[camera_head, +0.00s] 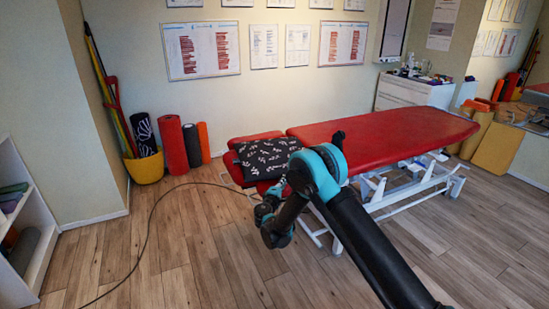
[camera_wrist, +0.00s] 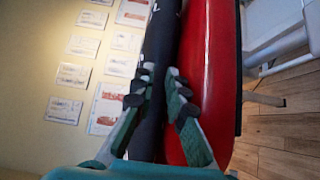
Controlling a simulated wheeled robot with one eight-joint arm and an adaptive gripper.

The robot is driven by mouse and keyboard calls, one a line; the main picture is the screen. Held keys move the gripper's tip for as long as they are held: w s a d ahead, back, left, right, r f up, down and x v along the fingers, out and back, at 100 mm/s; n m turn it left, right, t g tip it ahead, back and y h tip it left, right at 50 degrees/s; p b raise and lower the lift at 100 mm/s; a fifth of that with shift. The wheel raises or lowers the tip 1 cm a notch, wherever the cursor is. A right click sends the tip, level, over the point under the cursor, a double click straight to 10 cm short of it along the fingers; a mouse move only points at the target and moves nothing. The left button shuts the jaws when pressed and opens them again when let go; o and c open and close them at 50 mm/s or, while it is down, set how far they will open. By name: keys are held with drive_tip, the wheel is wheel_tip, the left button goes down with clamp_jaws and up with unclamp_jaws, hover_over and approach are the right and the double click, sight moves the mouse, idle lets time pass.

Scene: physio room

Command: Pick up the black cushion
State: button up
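The black cushion (camera_head: 266,158) has a white leaf pattern and lies flat at the left end of the red treatment table (camera_head: 390,130). My arm covers its right front corner in the head view. In the wrist view the cushion (camera_wrist: 160,45) is a dark band seen nearly edge-on, beside the red table top (camera_wrist: 209,70). My gripper (camera_wrist: 160,74) is open at the cushion's near edge, with the dark band showing between its two fingers. I cannot tell whether the fingers touch it.
A yellow bucket (camera_head: 145,167) and upright rolls (camera_head: 172,145) stand by the back wall. A white shelf (camera_head: 35,240) is at the left. A dark cable (camera_head: 150,225) crosses the floor. The wooden floor on the left is otherwise clear.

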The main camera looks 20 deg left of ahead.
drive_tip(key=shift+w+a+r, duration=0.1)
drive_tip(key=shift+w, duration=2.75)
clamp_jaws()
drive_tip(key=shift+r, duration=0.1)
